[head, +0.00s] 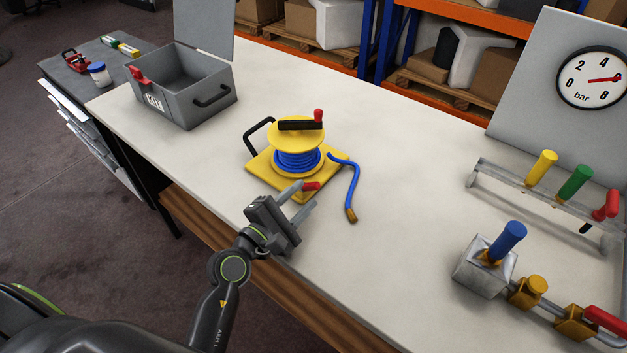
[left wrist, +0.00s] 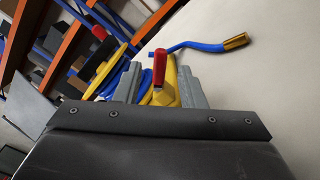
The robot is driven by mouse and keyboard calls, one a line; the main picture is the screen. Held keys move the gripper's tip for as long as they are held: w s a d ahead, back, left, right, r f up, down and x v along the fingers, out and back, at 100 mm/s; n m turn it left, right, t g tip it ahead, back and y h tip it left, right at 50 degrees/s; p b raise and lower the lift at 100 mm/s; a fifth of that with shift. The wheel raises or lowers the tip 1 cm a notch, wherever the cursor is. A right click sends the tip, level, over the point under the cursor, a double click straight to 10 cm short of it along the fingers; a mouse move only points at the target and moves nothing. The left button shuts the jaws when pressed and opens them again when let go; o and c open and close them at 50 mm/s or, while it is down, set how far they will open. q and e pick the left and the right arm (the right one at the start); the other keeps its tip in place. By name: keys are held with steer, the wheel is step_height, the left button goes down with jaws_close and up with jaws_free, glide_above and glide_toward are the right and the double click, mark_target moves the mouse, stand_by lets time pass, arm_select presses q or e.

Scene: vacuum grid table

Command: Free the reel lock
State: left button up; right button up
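A yellow hose reel (head: 296,136) wound with blue hose stands on a yellow base plate (head: 263,172) on the table. It has a black crank with a red knob on top. A small red lock lever (head: 311,186) sits at the base's front corner. My left gripper (head: 301,197) is open at this corner, with its fingers on either side of the red lever. The left wrist view also shows the red lever (left wrist: 160,68) between the two grey fingers (left wrist: 160,88); I cannot tell if they touch it. My right gripper is not in view.
The hose's loose end (head: 351,213) with a brass tip lies right of the reel. A grey open box (head: 187,90) stands at the back left. Colored valve handles (head: 575,182), a blue-handled block (head: 486,265) and a pressure gauge (head: 594,78) are at the right. The table's middle is clear.

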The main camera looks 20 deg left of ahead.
mark_target(311, 189)
arm_select(q)
steer(key=shift+p+x, duration=0.3)
steer(key=shift+x, duration=2.05)
jaws_close()
